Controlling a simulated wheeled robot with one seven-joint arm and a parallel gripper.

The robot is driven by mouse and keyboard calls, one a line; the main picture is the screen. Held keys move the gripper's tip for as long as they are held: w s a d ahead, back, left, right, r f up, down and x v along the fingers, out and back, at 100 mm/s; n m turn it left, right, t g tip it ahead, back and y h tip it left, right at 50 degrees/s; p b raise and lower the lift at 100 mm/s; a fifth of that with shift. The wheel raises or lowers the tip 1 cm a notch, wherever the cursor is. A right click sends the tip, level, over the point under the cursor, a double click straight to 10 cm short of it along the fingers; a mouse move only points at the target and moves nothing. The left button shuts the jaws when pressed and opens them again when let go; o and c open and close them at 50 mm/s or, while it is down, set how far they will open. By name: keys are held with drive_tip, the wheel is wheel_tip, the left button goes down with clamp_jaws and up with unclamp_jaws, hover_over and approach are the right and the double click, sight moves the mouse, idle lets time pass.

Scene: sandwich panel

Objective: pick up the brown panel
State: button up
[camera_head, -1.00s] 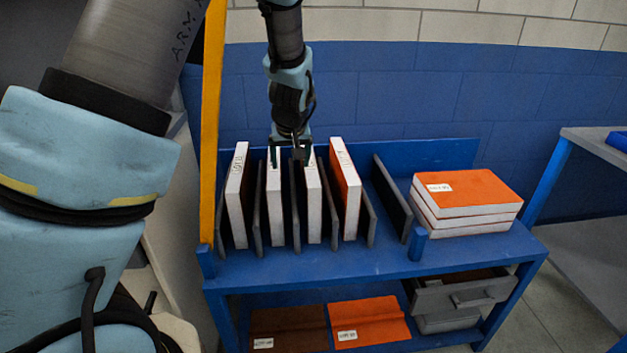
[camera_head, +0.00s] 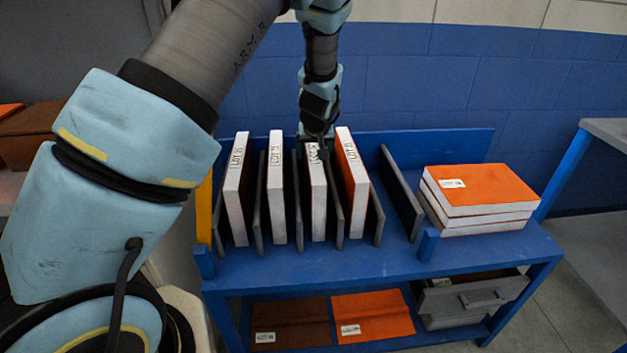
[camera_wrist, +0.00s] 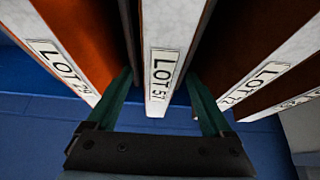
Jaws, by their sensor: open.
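Several upright panels with white edges stand in the blue rack (camera_head: 460,150). My gripper (camera_head: 312,150) is at the top of the third panel from the left (camera_head: 317,200), labelled LOT 57. In the wrist view my open gripper (camera_wrist: 158,85) has one green finger on each side of this panel's edge (camera_wrist: 163,70); I cannot tell whether they touch it. The colour of its faces is hard to tell. The panel to its right (camera_head: 358,190) has an orange face and is labelled LOT 29 in the wrist view (camera_wrist: 66,68). A brown sheet (camera_head: 292,318) lies on the lower shelf.
Grey dividers (camera_head: 400,190) stand between the panels, close to my fingers. Stacked orange-topped panels (camera_head: 480,190) lie at the right. Brown and orange pieces (camera_head: 30,130) lie at far left.

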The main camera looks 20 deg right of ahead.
drive_tip(key=p+x, duration=0.1)
drive_tip(key=x, duration=0.3)
drive_tip(key=shift+f, duration=0.25)
drive_tip(key=shift+f, duration=0.25)
idle(0.3)
drive_tip(key=shift+c, duration=0.2)
clamp_jaws()
idle(0.5)
drive_tip(key=shift+w, duration=0.1)
idle(0.6)
